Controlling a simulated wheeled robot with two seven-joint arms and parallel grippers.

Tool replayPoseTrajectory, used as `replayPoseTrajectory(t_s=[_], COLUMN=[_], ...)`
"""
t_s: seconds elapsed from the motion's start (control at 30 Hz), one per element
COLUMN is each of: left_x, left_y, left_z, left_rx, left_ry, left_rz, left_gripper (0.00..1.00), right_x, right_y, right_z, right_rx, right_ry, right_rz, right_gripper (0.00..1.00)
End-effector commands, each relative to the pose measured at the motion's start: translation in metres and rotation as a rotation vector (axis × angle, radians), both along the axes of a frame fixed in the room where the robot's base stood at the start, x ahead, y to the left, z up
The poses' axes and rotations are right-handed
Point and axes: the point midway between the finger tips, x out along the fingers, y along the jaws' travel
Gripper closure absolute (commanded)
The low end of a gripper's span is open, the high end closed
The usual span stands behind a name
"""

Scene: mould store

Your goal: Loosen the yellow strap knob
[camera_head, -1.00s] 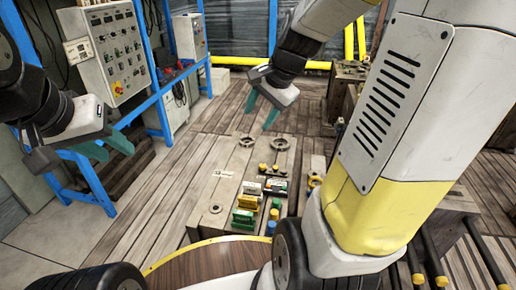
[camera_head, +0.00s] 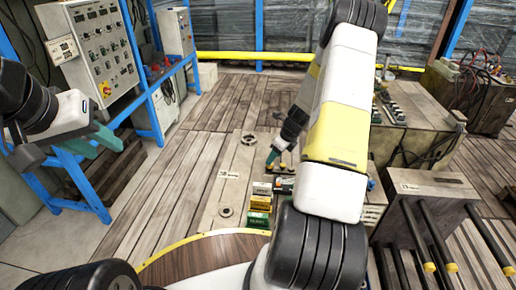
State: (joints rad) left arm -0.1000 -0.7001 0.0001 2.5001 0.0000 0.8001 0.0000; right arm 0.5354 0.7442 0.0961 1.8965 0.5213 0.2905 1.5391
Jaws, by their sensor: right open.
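My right gripper (camera_head: 273,155) reaches down over the pale wooden mould block, its teal fingers small and partly overlapped by its own wrist. It is open. Small yellow parts (camera_head: 274,169) show just below the fingertips, on a dark strip. One of them may be the yellow strap knob, but they are too small to tell apart, and I cannot tell whether the fingers touch them. My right arm hides the area to the right. My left gripper (camera_head: 97,144) hangs at the left, far from the block, with its teal fingers apart and empty.
Cream, yellow and green boxes (camera_head: 259,218) stand in a row near the block's front. Round metal rings sit on the pale block (camera_head: 230,174). A control cabinet (camera_head: 94,45) on a blue frame stands at left. The plank floor at left is clear.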

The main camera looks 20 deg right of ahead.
Motion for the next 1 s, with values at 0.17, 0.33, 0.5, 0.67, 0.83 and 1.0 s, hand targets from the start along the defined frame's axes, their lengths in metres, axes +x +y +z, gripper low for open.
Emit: replayPoseTrajectory(t_s=[0.17, 0.33, 0.5, 0.67, 0.83, 1.0], left_x=[0.000, 0.000, 0.000, 0.000, 0.000, 0.000], left_y=[0.000, 0.000, 0.000, 0.000, 0.000, 0.000], left_z=[0.000, 0.000, 0.000, 0.000, 0.000, 0.000], left_rx=[0.000, 0.000, 0.000, 0.000, 0.000, 0.000], left_ry=[0.000, 0.000, 0.000, 0.000, 0.000, 0.000], left_rz=[0.000, 0.000, 0.000, 0.000, 0.000, 0.000], left_gripper=[0.64, 0.64, 0.64, 0.64, 0.64, 0.64], right_x=[0.008, 0.012, 0.013, 0.013, 0.013, 0.013], right_y=[0.006, 0.009, 0.009, 0.009, 0.009, 0.009], right_z=[-0.025, -0.036, -0.038, -0.038, -0.037, -0.037], right_rx=[0.000, -0.002, -0.002, -0.002, -0.002, -0.002], right_ry=[0.000, -0.001, -0.001, -0.001, -0.001, -0.002], right_rz=[0.002, 0.002, 0.003, 0.003, 0.003, 0.004], right_gripper=[0.50, 0.50, 0.50, 0.60, 0.94, 1.00])
